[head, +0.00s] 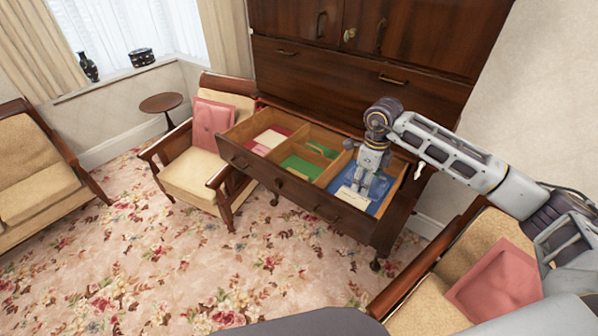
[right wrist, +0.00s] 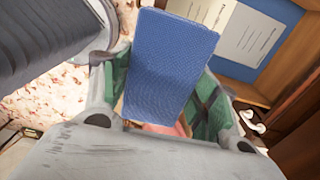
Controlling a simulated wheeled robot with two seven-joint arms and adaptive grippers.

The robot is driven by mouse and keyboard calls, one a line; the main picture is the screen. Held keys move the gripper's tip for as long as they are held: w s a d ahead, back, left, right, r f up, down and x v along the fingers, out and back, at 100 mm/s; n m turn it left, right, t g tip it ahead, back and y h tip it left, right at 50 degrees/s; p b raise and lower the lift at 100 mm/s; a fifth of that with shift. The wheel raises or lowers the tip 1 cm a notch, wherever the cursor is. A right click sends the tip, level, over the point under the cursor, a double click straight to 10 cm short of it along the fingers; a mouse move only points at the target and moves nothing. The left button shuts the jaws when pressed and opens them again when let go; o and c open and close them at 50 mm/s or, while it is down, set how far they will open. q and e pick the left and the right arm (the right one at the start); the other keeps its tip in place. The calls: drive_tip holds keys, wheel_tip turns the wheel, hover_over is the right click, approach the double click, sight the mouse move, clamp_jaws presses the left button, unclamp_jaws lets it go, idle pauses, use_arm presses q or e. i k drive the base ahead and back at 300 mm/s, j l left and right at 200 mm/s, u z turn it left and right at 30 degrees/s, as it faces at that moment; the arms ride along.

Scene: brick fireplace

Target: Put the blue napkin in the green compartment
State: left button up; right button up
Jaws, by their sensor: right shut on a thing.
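My right gripper (head: 366,182) reaches down into the right part of the open drawer, over the blue compartment (head: 378,207). In the right wrist view it is shut on the blue napkin (right wrist: 172,62), a flat textured rectangle standing out between the fingers. In the head view the napkin is hard to tell from the blue lining. The green compartment (head: 300,166) is the middle one, left of the gripper, with a small green item (head: 322,150) at its back. My left gripper is out of view.
Wooden dividers separate the compartments. The left compartment is red with a pale card (head: 268,140). Printed pale cards (right wrist: 245,35) lie in the blue compartment. The cabinet (head: 300,70) rises behind the drawer (head: 300,190). Armchairs with pink cushions stand at left (head: 208,125) and lower right (head: 495,285).

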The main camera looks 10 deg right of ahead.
sight(305, 172)
drive_tip(key=i+j, duration=0.2)
drive_tip(key=i, duration=0.15)
drive_tip(key=i+j, duration=0.15)
drive_tip(key=i, duration=0.25)
drive_tip(key=i+j, duration=0.2)
drive_tip(key=i, duration=0.15)
